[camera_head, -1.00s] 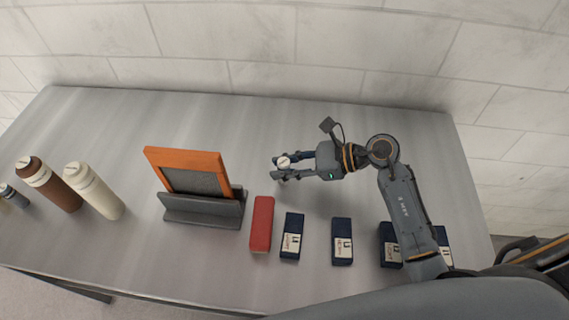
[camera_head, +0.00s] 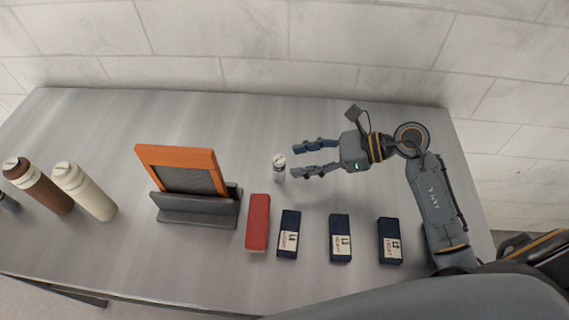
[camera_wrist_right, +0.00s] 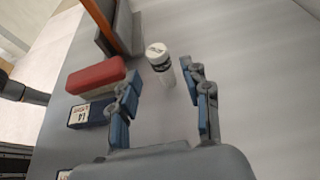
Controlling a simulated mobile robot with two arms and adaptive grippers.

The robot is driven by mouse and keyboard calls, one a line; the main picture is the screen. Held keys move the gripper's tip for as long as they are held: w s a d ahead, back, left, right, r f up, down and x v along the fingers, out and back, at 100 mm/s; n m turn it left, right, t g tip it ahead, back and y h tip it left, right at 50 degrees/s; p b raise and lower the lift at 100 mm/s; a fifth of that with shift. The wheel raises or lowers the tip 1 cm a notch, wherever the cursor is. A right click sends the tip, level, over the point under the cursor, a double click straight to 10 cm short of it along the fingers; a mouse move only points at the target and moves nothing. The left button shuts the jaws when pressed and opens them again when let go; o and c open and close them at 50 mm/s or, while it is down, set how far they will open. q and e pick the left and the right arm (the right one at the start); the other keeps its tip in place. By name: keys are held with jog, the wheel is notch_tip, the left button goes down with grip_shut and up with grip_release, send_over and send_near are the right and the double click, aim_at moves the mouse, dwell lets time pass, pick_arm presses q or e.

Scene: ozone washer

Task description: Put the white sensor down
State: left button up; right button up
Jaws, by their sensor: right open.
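The white sensor (camera_head: 279,167) is a small cylinder with a white cap and a dark band. It stands upright on the metal table, right of the orange-framed panel. It also shows in the right wrist view (camera_wrist_right: 160,65), just beyond my fingertips. My right gripper (camera_head: 297,160) is open and empty, to the right of the sensor and apart from it. In the right wrist view its two blue-padded fingers (camera_wrist_right: 162,85) are spread. My left gripper is not in view.
An orange-framed panel in a grey stand (camera_head: 197,213) is left of the sensor. A red block (camera_head: 258,222) and several dark labelled boxes (camera_head: 340,238) line the front. A brown bottle (camera_head: 43,190) and a cream bottle (camera_head: 88,192) stand left. The table's back (camera_head: 230,110) is clear.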

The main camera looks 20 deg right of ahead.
jog(key=b+v, duration=0.1)
jog(key=v, duration=0.3)
jog(key=shift+s+d, duration=0.15)
jog(key=shift+d, duration=0.25)
jog(key=shift+s+d+r, duration=0.25)
jog(key=shift+d+r, duration=0.2)
jog(key=shift+d, duration=0.05)
